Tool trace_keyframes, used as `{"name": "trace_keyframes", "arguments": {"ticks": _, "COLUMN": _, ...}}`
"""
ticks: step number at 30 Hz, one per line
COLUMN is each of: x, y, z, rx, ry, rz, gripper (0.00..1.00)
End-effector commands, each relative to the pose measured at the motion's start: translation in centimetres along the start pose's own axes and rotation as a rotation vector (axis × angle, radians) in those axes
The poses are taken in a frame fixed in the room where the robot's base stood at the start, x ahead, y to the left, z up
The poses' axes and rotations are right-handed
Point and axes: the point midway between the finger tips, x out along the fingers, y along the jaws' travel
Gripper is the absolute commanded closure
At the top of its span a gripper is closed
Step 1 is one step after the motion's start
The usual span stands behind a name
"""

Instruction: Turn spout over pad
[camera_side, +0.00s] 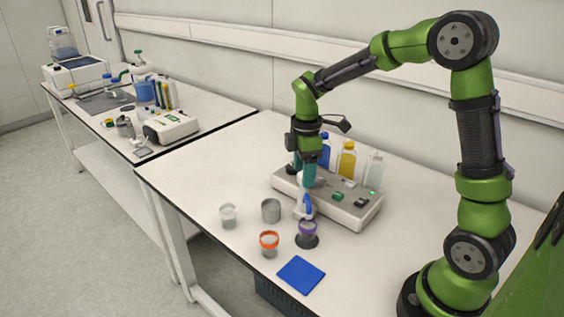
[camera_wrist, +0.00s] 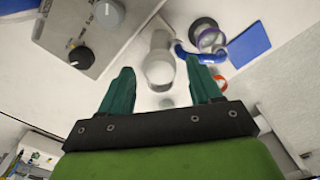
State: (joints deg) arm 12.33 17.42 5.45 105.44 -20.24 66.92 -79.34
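The blue spout (camera_side: 308,205) sticks out from the front of the grey-topped device (camera_side: 345,207), its outer end near the purple-rimmed cup (camera_side: 307,229). In the wrist view the spout (camera_wrist: 186,55) runs partly behind my right-hand finger, towards the purple-rimmed cup (camera_wrist: 211,40). The blue pad (camera_side: 301,274) lies flat on the table in front of that cup; it also shows in the wrist view (camera_wrist: 250,44). My gripper (camera_side: 305,176) is low over the device. In the wrist view its fingers (camera_wrist: 160,66) are apart, with a pale cylinder (camera_wrist: 159,72) between them and gaps visible on both sides.
An orange-rimmed cup (camera_side: 269,244), a grey metal cup (camera_side: 271,210) and a pale cup (camera_side: 228,215) stand left of the spout. Bottles with yellow (camera_side: 347,160) and clear (camera_side: 375,170) contents stand behind the device. The table's left part is clear.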

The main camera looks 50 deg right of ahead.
Motion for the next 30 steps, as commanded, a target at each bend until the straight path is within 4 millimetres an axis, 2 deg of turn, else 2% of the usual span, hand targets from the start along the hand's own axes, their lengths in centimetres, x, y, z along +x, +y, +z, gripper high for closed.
{"name": "trace_keyframes", "arguments": {"ticks": 9, "x": 0.0, "y": 0.0, "z": 0.0, "rx": 0.002, "ry": -0.001, "rz": -0.002, "gripper": 0.34}}
{"name": "trace_keyframes", "arguments": {"ticks": 14, "x": -1.6, "y": 0.1, "z": 0.0, "rx": 0.002, "ry": 0.001, "rz": 0.002, "gripper": 0.34}}
{"name": "trace_keyframes", "arguments": {"ticks": 30, "x": -13.8, "y": 0.1, "z": 0.0, "rx": 0.001, "ry": 0.001, "rz": 0.002, "gripper": 0.34}}
